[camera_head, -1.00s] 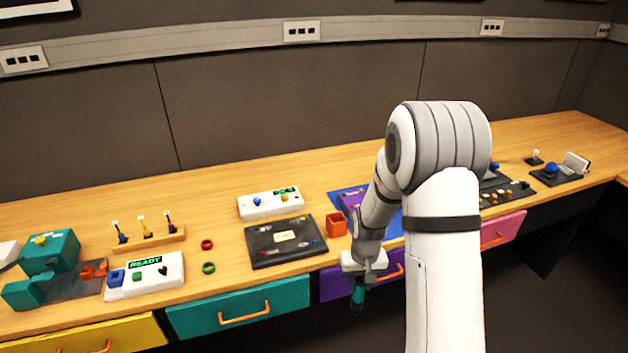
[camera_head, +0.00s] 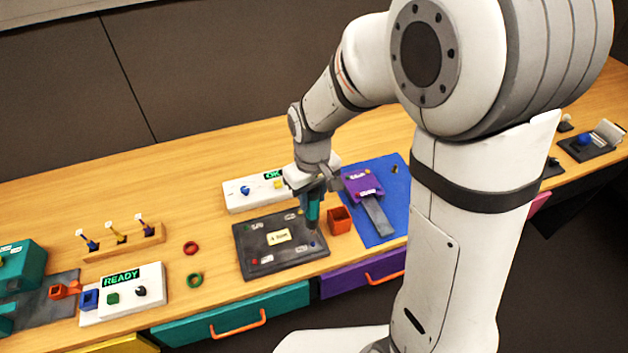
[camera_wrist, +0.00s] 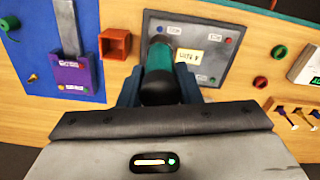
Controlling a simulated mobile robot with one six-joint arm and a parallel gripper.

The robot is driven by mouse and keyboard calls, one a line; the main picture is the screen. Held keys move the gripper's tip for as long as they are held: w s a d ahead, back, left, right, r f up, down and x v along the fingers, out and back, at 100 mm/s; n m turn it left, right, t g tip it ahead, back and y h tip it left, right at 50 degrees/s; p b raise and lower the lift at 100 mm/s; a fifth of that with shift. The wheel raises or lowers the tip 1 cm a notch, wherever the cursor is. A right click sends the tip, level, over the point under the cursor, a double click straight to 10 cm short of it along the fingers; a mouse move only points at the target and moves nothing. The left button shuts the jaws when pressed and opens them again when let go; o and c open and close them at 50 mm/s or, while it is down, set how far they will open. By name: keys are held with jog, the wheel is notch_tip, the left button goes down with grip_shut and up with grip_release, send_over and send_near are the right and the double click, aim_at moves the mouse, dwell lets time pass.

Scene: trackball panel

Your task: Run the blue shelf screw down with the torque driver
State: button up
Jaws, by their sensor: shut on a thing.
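My gripper (camera_head: 308,188) is shut on the teal and black torque driver (camera_head: 313,212), which hangs roughly upright over the right part of a dark grey panel (camera_head: 245,243). The driver also shows between the fingers in the wrist view (camera_wrist: 158,66). Its lower end is close to the panel's near right corner, where a small blue screw (camera_head: 313,243) shows. I cannot tell whether the bit touches the screw. A red screw (camera_head: 255,262) is at the near left corner. A pale label card (camera_head: 279,237) lies mid-panel.
An open orange box (camera_head: 341,219) stands just right of the panel. Beyond it is a blue mat (camera_head: 385,232) with a purple device (camera_head: 362,186). A white OK box (camera_head: 236,198) stands behind the panel. Red (camera_head: 191,248) and green (camera_head: 194,280) rings lie left.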

aim_at(313, 215)
jog(key=shift+f+b, duration=2)
jog(key=shift+f, duration=0.75)
jog(key=shift+s+d+f+b, duration=0.1)
jog(key=shift+s+f+b, duration=0.1)
jog(key=shift+f+b, duration=0.3)
dwell(1.6)
